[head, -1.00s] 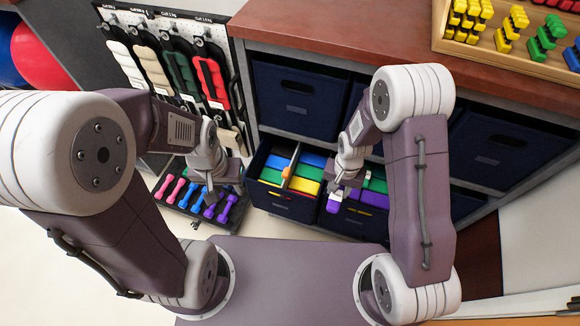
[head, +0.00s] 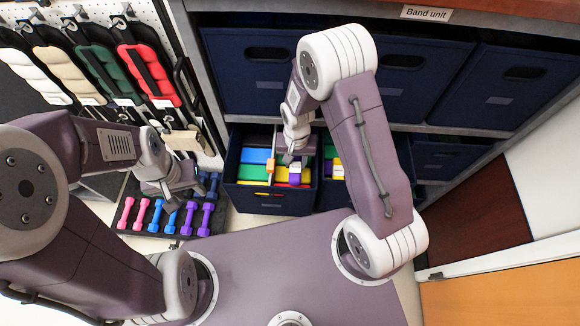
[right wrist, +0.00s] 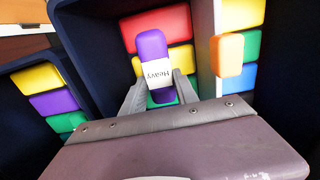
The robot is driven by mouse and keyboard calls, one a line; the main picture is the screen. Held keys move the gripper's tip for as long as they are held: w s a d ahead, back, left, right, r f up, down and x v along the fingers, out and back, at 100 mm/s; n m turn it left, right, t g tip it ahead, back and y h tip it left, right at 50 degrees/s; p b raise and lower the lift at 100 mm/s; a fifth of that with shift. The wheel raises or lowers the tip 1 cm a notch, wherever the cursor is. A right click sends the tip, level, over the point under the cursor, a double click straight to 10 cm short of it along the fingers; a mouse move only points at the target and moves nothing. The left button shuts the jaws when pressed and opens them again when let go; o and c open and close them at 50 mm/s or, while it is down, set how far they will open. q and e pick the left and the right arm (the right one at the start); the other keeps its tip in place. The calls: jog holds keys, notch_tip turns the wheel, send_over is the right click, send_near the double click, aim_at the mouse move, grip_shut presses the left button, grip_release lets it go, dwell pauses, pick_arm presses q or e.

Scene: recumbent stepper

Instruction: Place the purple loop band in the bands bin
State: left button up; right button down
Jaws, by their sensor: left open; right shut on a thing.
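The purple loop band (right wrist: 151,46) has a white "Heavy" label and stands between the fingers of my right gripper (right wrist: 160,92) in the right wrist view. That gripper is shut on it, above an open navy bin (right wrist: 86,42). Red, yellow and green bands lie under the held band. My left gripper (head: 178,188) is open and empty, above the dumbbell rack.
A white divider with an orange piece (right wrist: 229,54) splits the bin; yellow, green and blue bands lie beyond it. Another open bin (right wrist: 22,74) stands beside it. Closed navy bins (head: 430,75) fill the shelf above. Dumbbells (head: 140,213) lie at left; ankle weights (head: 95,70) hang behind.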

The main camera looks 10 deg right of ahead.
aim_at(296, 169)
jog(key=shift+s+d+f, duration=0.15)
jog(key=shift+f, duration=0.35)
notch_tip(296, 169, down, 3)
jog(key=shift+r, duration=0.1)
jog(key=shift+f, duration=0.35)
jog(key=shift+f+b, duration=0.15)
jog(key=shift+b, duration=0.15)
jog(key=c, duration=0.9)
grip_release()
jog(key=shift+c, duration=0.2)
